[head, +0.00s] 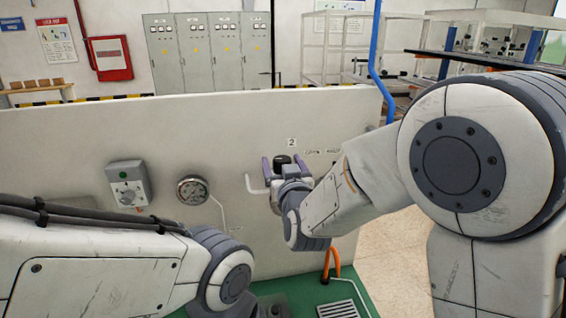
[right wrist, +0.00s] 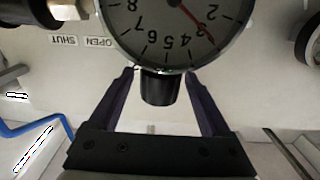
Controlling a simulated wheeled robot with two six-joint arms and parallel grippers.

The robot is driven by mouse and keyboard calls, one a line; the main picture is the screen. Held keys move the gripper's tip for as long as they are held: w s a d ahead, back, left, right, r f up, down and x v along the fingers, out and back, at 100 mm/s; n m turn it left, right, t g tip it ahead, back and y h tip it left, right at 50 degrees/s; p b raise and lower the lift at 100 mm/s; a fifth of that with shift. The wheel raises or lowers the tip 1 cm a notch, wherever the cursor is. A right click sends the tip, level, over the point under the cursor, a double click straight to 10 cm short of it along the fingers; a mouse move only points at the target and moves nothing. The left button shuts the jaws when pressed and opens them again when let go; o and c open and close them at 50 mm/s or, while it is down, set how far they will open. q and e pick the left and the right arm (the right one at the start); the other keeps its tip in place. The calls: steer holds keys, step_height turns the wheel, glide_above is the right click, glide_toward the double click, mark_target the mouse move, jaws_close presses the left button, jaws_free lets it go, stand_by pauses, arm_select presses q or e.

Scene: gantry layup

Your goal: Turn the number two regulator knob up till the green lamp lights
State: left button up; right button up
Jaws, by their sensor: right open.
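My right gripper (head: 280,160) is at the white panel under the label "2" (head: 291,142), its purple fingers on either side of a black knob (head: 282,160). In the right wrist view the knob (right wrist: 160,87) stands between the two open fingers (right wrist: 160,80); I cannot tell whether they touch it. A round gauge (right wrist: 165,20) is right beside the knob there, upside down, its red needle near the 3. My left arm is in the head view, but its gripper is not. I cannot make out a lit green lamp.
A grey box with a round control (head: 126,184) and a second gauge (head: 192,190) are on the panel (head: 60,150) to the left. In the right wrist view, OPEN (right wrist: 97,41) and SHUT (right wrist: 62,40) labels sit by a brass fitting.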

jaws_close()
steer(key=shift+m+h, duration=0.4)
steer(key=shift+h, duration=0.2)
steer(key=shift+m+h+b, duration=0.3)
steer(key=shift+h+b, duration=0.05)
steer(key=shift+h, duration=0.15)
jaws_free()
steer(key=shift+s, duration=0.1)
